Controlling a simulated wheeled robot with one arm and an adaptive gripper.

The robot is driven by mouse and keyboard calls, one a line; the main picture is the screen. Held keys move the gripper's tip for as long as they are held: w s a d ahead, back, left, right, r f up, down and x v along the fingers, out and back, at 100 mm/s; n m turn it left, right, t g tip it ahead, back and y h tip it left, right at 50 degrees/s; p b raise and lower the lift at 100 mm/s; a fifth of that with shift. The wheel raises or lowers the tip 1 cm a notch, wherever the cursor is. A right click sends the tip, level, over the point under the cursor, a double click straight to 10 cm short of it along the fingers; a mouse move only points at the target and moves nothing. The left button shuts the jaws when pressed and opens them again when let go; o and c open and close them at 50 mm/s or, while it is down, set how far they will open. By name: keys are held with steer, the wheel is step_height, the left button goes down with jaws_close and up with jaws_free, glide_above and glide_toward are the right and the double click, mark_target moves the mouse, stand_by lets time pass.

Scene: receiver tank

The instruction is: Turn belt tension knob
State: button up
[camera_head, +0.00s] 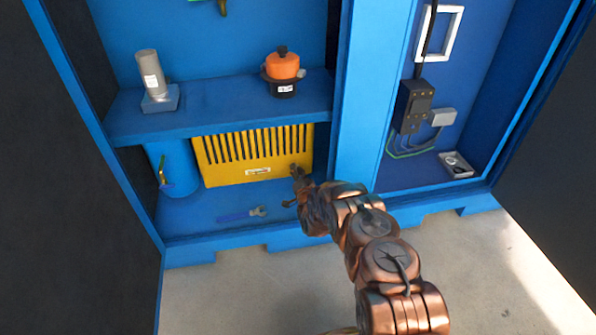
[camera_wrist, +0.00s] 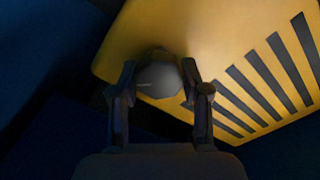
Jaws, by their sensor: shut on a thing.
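The belt tension knob (camera_wrist: 158,78) is a dark grey, many-sided knob in the wrist view, in front of a yellow slotted guard (camera_wrist: 190,35). My gripper (camera_wrist: 158,90) has one finger on each side of the knob and is shut on it. In the head view the yellow guard (camera_head: 255,157) stands on the cabinet floor. My gripper (camera_head: 297,172) reaches its lower right part there. The knob is hidden behind my gripper in the head view. The wrist view is dark around the fingertips.
A blue shelf (camera_head: 220,115) sits above the guard, with a grey cylinder (camera_head: 150,72) and an orange device (camera_head: 282,66) on it. A wrench (camera_head: 243,214) lies on the cabinet floor. A blue upright (camera_head: 360,100) stands right of the guard. Dark doors flank the cabinet.

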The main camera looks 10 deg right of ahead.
steer(key=o, duration=1.2)
steer(key=shift+c, duration=0.2)
steer(key=s, duration=1.2)
